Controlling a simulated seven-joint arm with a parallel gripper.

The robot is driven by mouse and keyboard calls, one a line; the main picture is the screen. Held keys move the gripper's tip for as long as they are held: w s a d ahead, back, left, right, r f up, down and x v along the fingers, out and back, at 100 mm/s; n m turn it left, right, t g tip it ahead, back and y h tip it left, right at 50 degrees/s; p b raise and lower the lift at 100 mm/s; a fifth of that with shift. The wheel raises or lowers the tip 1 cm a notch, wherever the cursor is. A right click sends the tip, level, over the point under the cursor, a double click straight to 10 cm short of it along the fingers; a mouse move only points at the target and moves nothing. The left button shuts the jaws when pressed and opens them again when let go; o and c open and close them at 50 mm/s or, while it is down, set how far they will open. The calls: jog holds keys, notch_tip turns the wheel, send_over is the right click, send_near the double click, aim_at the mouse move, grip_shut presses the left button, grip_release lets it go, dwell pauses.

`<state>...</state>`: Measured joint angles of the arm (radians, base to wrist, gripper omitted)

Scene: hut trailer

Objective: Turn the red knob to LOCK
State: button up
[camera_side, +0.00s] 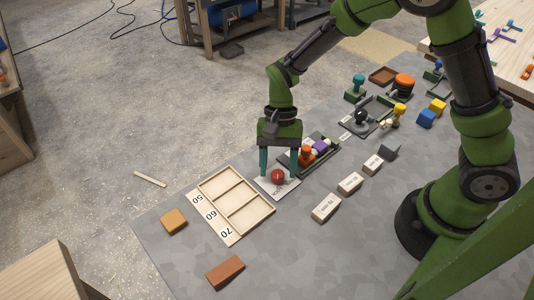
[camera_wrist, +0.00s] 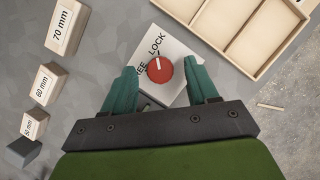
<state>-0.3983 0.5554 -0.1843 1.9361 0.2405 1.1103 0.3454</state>
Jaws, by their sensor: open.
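The red knob (camera_side: 278,176) sits on a pale plate (camera_side: 268,188) on the grey table. In the wrist view the red knob (camera_wrist: 160,72) has a short white mark near its top edge, pointing roughly towards the word LOCK. The plate (camera_wrist: 178,52) also bears a second word, partly hidden by my left finger, with "EE" readable. My gripper (camera_side: 279,174) is open above the plate, pointing down, one finger on each side of the knob. In the wrist view my gripper (camera_wrist: 162,72) shows gaps between both fingers and the knob.
A wooden tray (camera_side: 236,203) with three compartments lies close on the left. A dark tray (camera_side: 322,150) with orange and purple pieces lies right behind the plate. Labelled blocks (camera_side: 326,207) stand to the right. An orange block (camera_side: 174,220) and a brown block (camera_side: 225,271) lie nearer the front.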

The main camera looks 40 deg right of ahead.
jog(key=v, duration=1.6)
jog(key=shift+r, duration=0.15)
jog(key=shift+w, duration=0.1)
jog(key=s+d+r+n+t, duration=0.2)
jog(key=s+d+r+t, duration=0.1)
jog(key=s+t, duration=0.2)
jog(key=s+d+r+n+t+h, duration=0.1)
jog(key=s+d+r+n+t, duration=0.2)
jog(key=s, duration=0.6)
jog(key=shift+d+r+t, duration=0.6)
jog(key=shift+d+t, duration=0.1)
jog(key=shift+t, duration=0.5)
